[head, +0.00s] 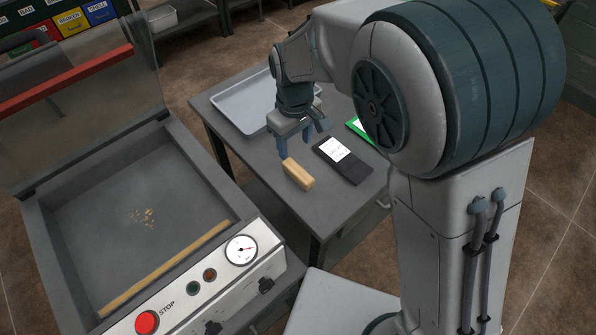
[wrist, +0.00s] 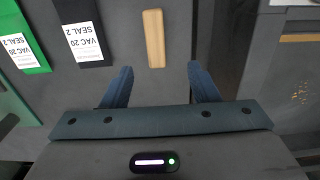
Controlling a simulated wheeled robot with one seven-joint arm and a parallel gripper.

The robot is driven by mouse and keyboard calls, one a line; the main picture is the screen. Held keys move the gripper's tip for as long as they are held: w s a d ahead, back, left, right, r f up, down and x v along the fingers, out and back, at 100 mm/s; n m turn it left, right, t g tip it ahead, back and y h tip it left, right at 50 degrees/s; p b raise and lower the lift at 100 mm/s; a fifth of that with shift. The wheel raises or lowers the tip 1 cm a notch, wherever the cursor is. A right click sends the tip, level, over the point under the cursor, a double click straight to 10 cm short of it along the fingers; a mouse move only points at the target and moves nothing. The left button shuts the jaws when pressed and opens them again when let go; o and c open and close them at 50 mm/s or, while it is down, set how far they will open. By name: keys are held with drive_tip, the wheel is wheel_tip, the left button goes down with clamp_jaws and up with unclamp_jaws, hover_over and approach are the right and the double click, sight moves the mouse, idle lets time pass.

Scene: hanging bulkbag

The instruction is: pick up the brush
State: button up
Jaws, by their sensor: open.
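The brush appears as a light wooden block (head: 297,174) lying on the grey side table; no bristles can be made out. My gripper (head: 304,139) is over the table, just beyond the brush in the head view, with its fingers apart and nothing between them. In the wrist view the brush (wrist: 154,38) lies ahead of the open fingertips (wrist: 161,69), lengthwise and roughly in line with the gap. The fingers appear apart from the brush.
A black pouch (head: 343,160) with a white label lies right of the brush, and a green one (head: 359,127) lies behind it. A grey tray (head: 240,103) is at the table's back. The vacuum machine with raised lid (head: 75,75) stands left, crumbs (head: 143,216) inside.

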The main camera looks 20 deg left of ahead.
hover_over(298, 170)
drive_tip(key=f, duration=0.7)
drive_tip(key=shift+s+a+p, duration=0.1)
drive_tip(key=shift+s+p, duration=0.25)
drive_tip(key=shift+w+f+p, duration=0.15)
drive_tip(key=shift+f+p, duration=0.25)
drive_tip(key=shift+f, duration=1.05)
drive_tip(key=shift+w+f+p, duration=0.15)
drive_tip(key=shift+f+p, duration=0.2)
drive_tip(key=shift+f, duration=1.05)
drive_tip(key=c, duration=1.1)
